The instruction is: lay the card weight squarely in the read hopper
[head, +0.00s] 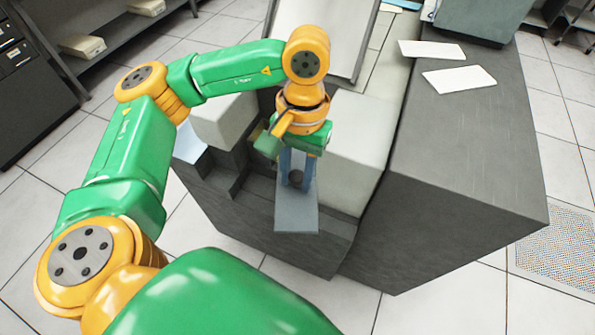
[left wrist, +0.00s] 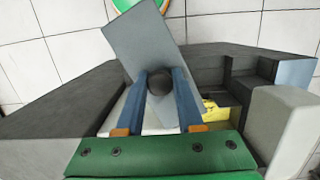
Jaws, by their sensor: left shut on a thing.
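The card weight (head: 296,214) is a flat blue-grey plate with a dark round knob. My left gripper (head: 297,180) is shut on the knob, its two blue fingers on either side. In the left wrist view the plate (left wrist: 138,38) sticks out past the fingers (left wrist: 161,82), turned at an angle to the machine's edges. The plate is over the dark recessed front of the card machine (head: 270,245), between two pale blocks. The read hopper cannot be clearly made out; the plate and gripper cover part of this recess. I cannot tell whether the plate touches anything below.
A pale block (head: 360,150) stands close right of my gripper, another (head: 222,120) to its left. A yellow piece (left wrist: 213,109) lies in the recess in the left wrist view. Two white cards (head: 432,50) (head: 459,79) lie on the dark cabinet top (head: 455,150) at right.

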